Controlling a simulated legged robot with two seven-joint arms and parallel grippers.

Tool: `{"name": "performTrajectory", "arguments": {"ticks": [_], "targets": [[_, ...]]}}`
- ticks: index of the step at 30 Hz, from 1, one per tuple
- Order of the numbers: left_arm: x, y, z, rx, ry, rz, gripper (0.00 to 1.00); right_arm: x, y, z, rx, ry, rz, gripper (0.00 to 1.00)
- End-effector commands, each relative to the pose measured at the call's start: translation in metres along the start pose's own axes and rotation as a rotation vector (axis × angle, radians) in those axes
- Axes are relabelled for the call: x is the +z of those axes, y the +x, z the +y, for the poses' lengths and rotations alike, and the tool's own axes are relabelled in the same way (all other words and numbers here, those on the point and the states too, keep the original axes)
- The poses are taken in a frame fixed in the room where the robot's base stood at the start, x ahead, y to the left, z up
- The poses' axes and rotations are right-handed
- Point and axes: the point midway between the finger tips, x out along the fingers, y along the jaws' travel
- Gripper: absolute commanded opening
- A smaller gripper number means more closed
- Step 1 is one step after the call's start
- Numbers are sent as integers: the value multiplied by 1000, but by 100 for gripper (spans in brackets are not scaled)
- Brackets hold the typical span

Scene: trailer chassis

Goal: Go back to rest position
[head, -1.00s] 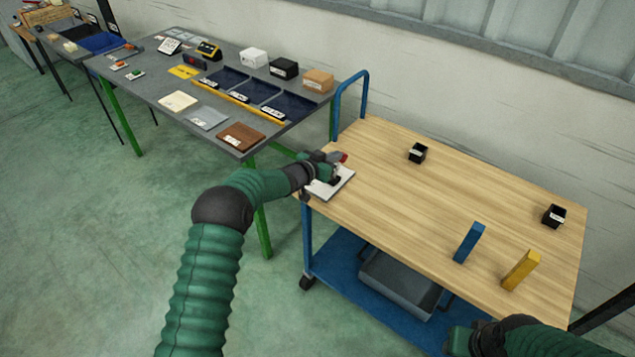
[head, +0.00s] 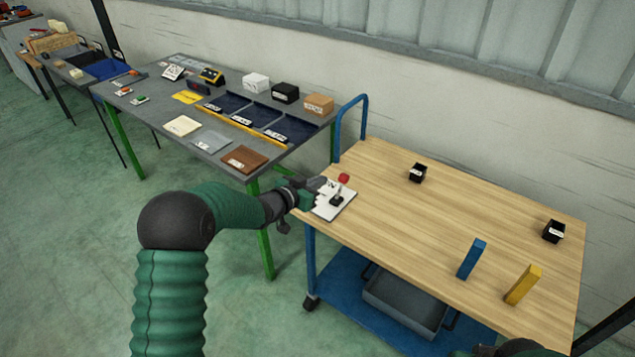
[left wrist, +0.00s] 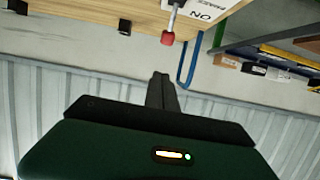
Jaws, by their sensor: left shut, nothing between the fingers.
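My left gripper (head: 318,189) is shut and empty. It hovers at the left end of the wooden cart top (head: 440,220), just left of a small lever with a red knob (head: 343,178) on a white labelled plate (head: 336,203). In the left wrist view the shut fingers (left wrist: 162,84) point up the picture, apart from the red knob (left wrist: 167,38) above them. Of my right arm, only a dark part shows at the bottom right edge of the head view; its gripper cannot be made out.
A blue block (head: 472,259) and a yellow block (head: 522,284) stand on the cart's front right. Two small black boxes (head: 417,173) (head: 553,231) sit farther back. A blue cart handle (head: 350,122) rises behind the lever. A grey table (head: 165,110) with trays and boxes stands left.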

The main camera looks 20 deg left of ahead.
Motion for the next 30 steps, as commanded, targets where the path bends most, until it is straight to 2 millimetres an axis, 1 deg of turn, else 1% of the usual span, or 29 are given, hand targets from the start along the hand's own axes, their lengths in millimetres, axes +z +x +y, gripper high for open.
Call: {"name": "performTrajectory", "arguments": {"ticks": [2, 6, 15, 17, 18, 20, 23, 24, 26, 27, 30], "targets": [[0, -3, -2, -2, -1, 0, 0, 0, 0, 0, 0, 0, 0, 36], [1, -3, -4, 0, -3, -1, 0, 0, 0, 0, 0, -1, 0, 36], [0, -3, 1, -4, 0, -7, 0, 0, 0, 0, 0, -1, 0, 36], [0, -8, 4, -23, 1, -34, 0, 0, -1, 0, 0, -1, 0, 36], [2, -16, 6, -50, 0, -74, 0, 0, -2, 0, 0, -1, 0, 36], [11, -38, 14, -111, -8, -175, 0, -1, -4, 0, 0, -1, 0, 36], [47, -108, 35, -225, -50, -425, 0, -2, -7, 0, 0, -1, 0, 36], [63, -140, 47, -255, -72, -522, 0, -2, -8, 0, 0, -1, 0, 36], [88, -185, 67, -280, -112, -655, 0, -2, -9, 0, 0, -1, 0, 36], [102, -213, 81, -287, -139, -733, 0, -2, -9, 0, 0, -1, 0, 36], [131, -272, 114, -279, -201, -891, 0, -2, -11, 0, 0, -1, 0, 36]]}}
